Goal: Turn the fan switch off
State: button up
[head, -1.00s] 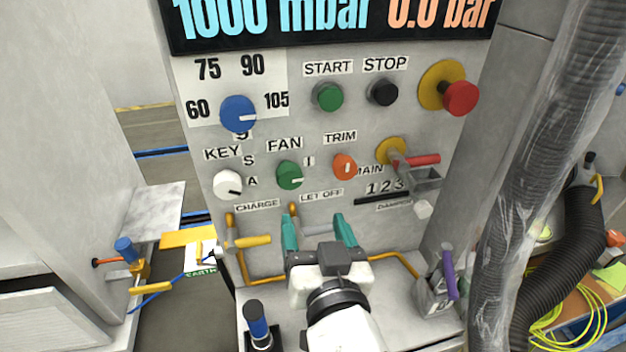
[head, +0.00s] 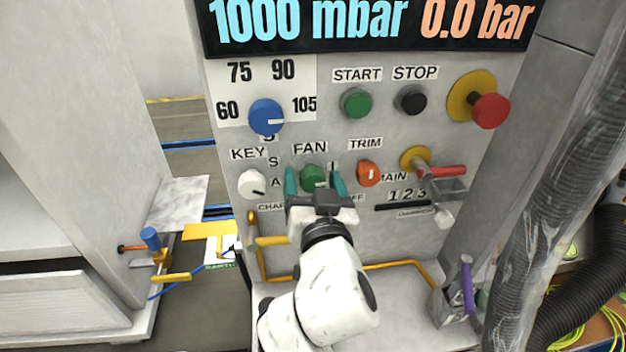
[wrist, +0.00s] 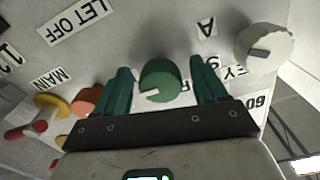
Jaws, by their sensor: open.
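The fan switch (head: 313,177) is a green round knob with a white pointer mark, below the FAN label on the grey panel. In the head view its pointer aims right, toward the "I" mark. My gripper (head: 315,178) is open, with one teal finger on each side of the knob. In the wrist view the green knob (wrist: 159,81) sits between the two spread fingers, with a gap showing on both sides. I cannot tell how deep the fingertips reach around it.
The white key knob (head: 252,183) is close on the left and the orange trim knob (head: 368,173) close on the right. The blue dial (head: 266,117) and green start button (head: 356,103) are above. A red-handled main valve (head: 440,170) sticks out further right.

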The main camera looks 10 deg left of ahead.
jog(key=shift+w, duration=0.1)
jog(key=shift+c, duration=0.4)
jog(key=c, duration=0.9)
jog(key=n+p, duration=0.1)
jog(key=n, duration=0.3)
jog(key=n+p, duration=0.2)
jog(key=n, duration=0.2)
jog(key=shift+d+r+n, duration=0.1)
jog(key=shift+n, duration=0.2)
jog(key=n+p, duration=0.2)
jog(key=n, duration=0.3)
jog(key=shift+n+p, duration=1.05)
jog(key=shift+n, duration=1.05)
